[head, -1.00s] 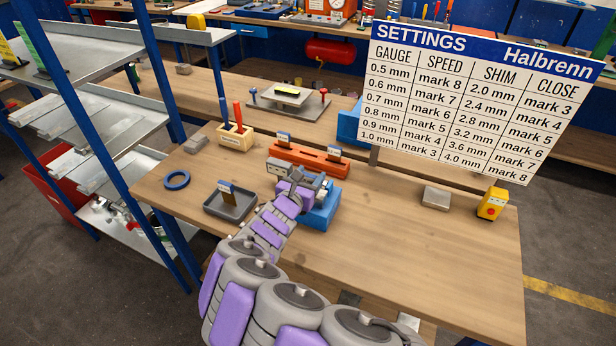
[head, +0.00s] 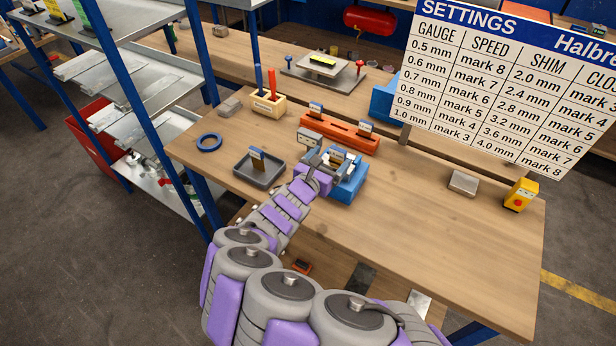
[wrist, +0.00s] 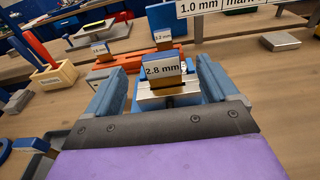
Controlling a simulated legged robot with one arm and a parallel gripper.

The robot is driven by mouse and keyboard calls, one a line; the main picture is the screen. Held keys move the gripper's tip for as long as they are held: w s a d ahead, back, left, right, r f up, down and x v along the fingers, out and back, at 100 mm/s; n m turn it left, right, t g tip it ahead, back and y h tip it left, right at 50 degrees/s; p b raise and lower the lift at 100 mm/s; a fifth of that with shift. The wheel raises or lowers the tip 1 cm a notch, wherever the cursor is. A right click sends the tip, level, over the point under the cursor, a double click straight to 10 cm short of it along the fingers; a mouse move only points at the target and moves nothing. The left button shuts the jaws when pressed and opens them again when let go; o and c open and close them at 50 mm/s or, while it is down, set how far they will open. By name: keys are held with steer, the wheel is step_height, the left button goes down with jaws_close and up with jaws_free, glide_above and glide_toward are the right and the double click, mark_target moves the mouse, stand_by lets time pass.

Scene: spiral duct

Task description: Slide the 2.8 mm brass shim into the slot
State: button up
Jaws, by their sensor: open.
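The brass shim tagged 2.8 mm (wrist: 163,68) stands upright at a silver-jawed blue fixture (wrist: 178,97), its label facing the wrist camera. Its lower edge meets the silver blocks; how deep it sits in the slot is hidden by the tag. In the head view the blue fixture (head: 349,187) stands on the bench, partly covered by my gripper (head: 330,163). In the wrist view my gripper (wrist: 160,75) is open, with one finger on each side of the tagged shim and visible gaps between.
An orange rack (head: 340,133) behind the fixture holds tagged shims. A grey tray (head: 259,172) with another tagged piece, a blue ring (head: 209,142) and a wooden tool holder (head: 268,103) are to the left. A grey block (head: 463,182) and yellow box (head: 521,195) are right; the front bench is clear.

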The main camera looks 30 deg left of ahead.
steer(key=s+a+r+p, duration=0.1)
steer(key=s+p, duration=0.6)
steer(key=s, duration=0.5)
steer(key=shift+r, duration=0.25)
steer(key=shift+r, duration=0.1)
